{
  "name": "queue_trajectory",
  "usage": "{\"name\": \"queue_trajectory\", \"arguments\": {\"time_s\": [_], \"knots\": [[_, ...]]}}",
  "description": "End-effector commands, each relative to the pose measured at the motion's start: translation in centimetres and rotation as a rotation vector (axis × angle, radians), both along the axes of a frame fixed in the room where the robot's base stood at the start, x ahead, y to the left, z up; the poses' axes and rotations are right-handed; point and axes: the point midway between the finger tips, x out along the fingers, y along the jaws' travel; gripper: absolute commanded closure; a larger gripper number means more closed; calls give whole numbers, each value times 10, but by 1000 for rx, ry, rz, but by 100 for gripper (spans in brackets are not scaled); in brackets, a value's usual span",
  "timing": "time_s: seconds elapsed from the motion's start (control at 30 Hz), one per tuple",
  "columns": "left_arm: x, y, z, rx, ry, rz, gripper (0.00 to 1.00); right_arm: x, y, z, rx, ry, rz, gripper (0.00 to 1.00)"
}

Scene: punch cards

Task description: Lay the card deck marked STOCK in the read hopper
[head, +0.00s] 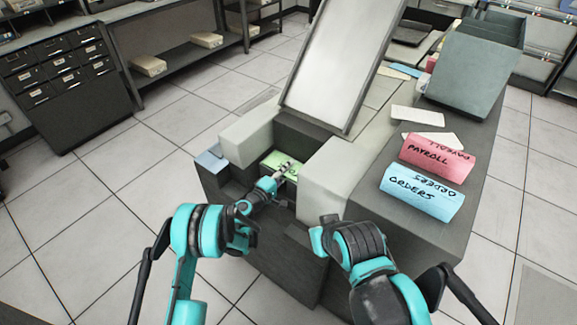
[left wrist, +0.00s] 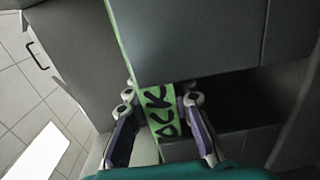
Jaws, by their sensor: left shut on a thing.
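The green card deck (head: 271,159) marked STOCK is in the dark recess between two light grey blocks of the machine, which looks like the read hopper (head: 300,134). My left gripper (head: 286,170) reaches into this recess and is shut on the deck. In the left wrist view the deck (left wrist: 160,112) stands between the two fingers with the letters "OCK" showing; its far part runs up beside a dark grey panel. I cannot tell whether the deck rests on the hopper floor. My right arm is at the machine's front; its gripper (head: 326,228) is mostly hidden by the arm.
A pink PAYROLL deck (head: 438,158) and a blue ORDERS deck (head: 421,194) lie on the machine top at right. A slanted light panel (head: 340,60) rises behind the recess. A light grey block (head: 325,180) stands close on its right. Loose cards lie farther back.

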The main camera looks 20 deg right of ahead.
Motion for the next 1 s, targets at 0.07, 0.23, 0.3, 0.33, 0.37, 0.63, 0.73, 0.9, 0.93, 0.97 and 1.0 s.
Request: {"name": "queue_trajectory", "arguments": {"time_s": [0.07,0.23,0.3,0.33,0.37,0.63,0.73,0.9,0.93,0.97,1.0], "knots": [[0,0,-5,0,0,0,100,0,0,0,0,0,0,100],[0,0,-16,0,0,0,100,0,0,0,0,0,0,100],[0,0,-20,0,0,0,100,0,0,0,0,0,0,100],[0,0,-22,0,0,0,100,0,0,0,0,0,0,100],[0,0,-24,0,0,0,100,0,0,0,0,0,0,100],[0,0,-35,0,0,0,100,0,0,0,0,0,0,100],[0,0,-37,0,0,0,100,0,0,0,0,0,0,100],[0,0,-38,0,0,0,100,0,0,0,0,0,0,100],[0,0,-38,0,0,0,100,0,0,0,0,0,0,100],[0,0,-38,0,0,0,100,0,0,0,0,0,0,100],[0,0,-38,0,0,0,100,0,0,0,0,0,0,100]]}}
